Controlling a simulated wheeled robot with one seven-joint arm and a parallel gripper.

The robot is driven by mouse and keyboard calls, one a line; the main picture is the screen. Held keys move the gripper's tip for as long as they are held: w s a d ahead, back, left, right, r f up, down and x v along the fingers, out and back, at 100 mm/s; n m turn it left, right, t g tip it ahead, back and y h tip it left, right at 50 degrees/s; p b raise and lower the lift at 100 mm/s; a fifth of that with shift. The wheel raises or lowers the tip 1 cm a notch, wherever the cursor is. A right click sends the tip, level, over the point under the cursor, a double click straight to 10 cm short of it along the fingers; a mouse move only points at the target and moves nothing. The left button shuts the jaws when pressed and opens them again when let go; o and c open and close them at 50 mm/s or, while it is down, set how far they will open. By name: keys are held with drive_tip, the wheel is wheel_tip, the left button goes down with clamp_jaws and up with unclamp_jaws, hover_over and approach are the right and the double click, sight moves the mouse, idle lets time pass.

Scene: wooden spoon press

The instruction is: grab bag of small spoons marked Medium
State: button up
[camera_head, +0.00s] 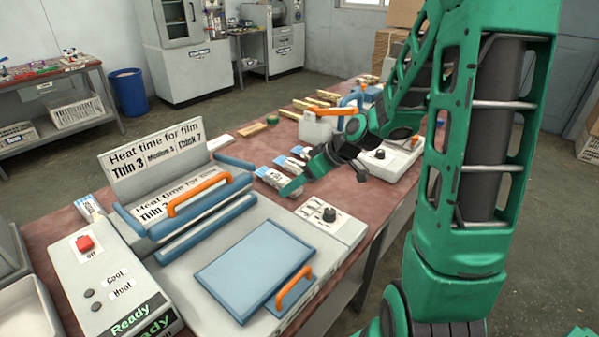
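Several small white packets with blue and printed parts lie in a short row on the reddish table, beyond the sealing machine. The nearest packet (273,178) is just left of my gripper, with a middle packet (289,165) and a far packet (301,153) behind it. Their print is too small to read, so I cannot tell which is marked Medium. My gripper (325,184) is over the table to the right of the packets, its fingers spread apart with nothing seen between them. Its left fingertip overlaps the nearest packet's edge in the picture; contact is unclear.
The sealing machine (205,285) with blue bars and orange handles fills the near table. A control box (105,262) with a red button stands left of it. A dial box (332,218) is just below my gripper. Another white dial unit (398,160) stands to its right.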

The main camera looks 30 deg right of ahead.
sight(301, 165)
drive_tip(key=w+d+t, duration=0.1)
drive_tip(key=w+d+f, duration=0.1)
drive_tip(key=d, duration=0.1)
drive_tip(key=w+d+f+t+y, duration=0.1)
drive_tip(key=w+d, duration=0.1)
drive_tip(key=shift+d+f+t, duration=0.2)
drive_tip(key=shift+d+t, duration=0.05)
drive_tip(key=shift+t, duration=0.05)
drive_tip(key=d+t, duration=0.1)
drive_tip(key=d, duration=0.1)
drive_tip(key=w+d+t, duration=0.1)
drive_tip(key=d, duration=0.2)
drive_tip(key=w+d+f+t, duration=0.1)
drive_tip(key=d, duration=0.1)
drive_tip(key=shift+w+d+m, duration=0.25)
drive_tip(key=shift+d+m, duration=0.05)
drive_tip(key=shift+d, duration=0.05)
drive_tip(key=x, duration=1)
drive_tip(key=shift+w+r, duration=0.15)
drive_tip(key=shift+w, duration=0.25)
drive_tip(key=c, duration=1.1)
